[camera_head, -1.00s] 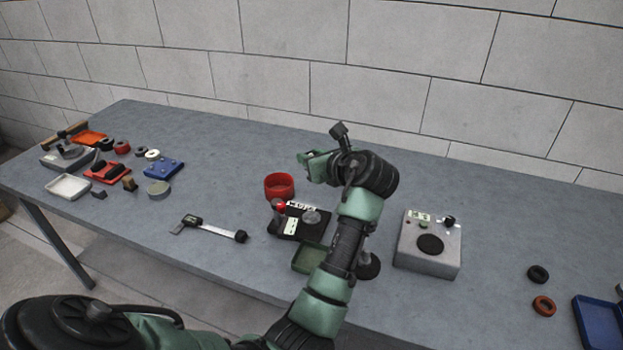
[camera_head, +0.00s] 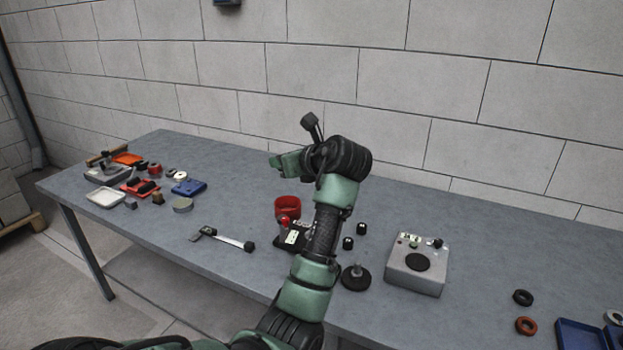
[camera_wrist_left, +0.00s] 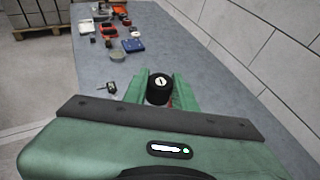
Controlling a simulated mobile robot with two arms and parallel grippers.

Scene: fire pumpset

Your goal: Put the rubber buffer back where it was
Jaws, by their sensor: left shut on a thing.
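My left gripper (camera_head: 279,161) is raised above the table, left of its wrist in the head view. In the left wrist view the left gripper (camera_wrist_left: 158,90) is shut on a short black cylinder with a pale mark on its end, which looks like the rubber buffer (camera_wrist_left: 158,88). The head view does not show the held piece clearly. Two small black cylinders (camera_head: 361,228) stand on the table right of my left arm. A black disc with an upright stem (camera_head: 356,279) stands nearer. My right gripper is not in view.
A red cup (camera_head: 287,208) and a dark device with a red knob (camera_head: 287,238) stand below the gripper. A caliper-like tool (camera_head: 222,239) lies left. A grey box (camera_head: 417,266) stands right. A red tray (camera_head: 138,188) and blue block (camera_head: 188,187) are far left.

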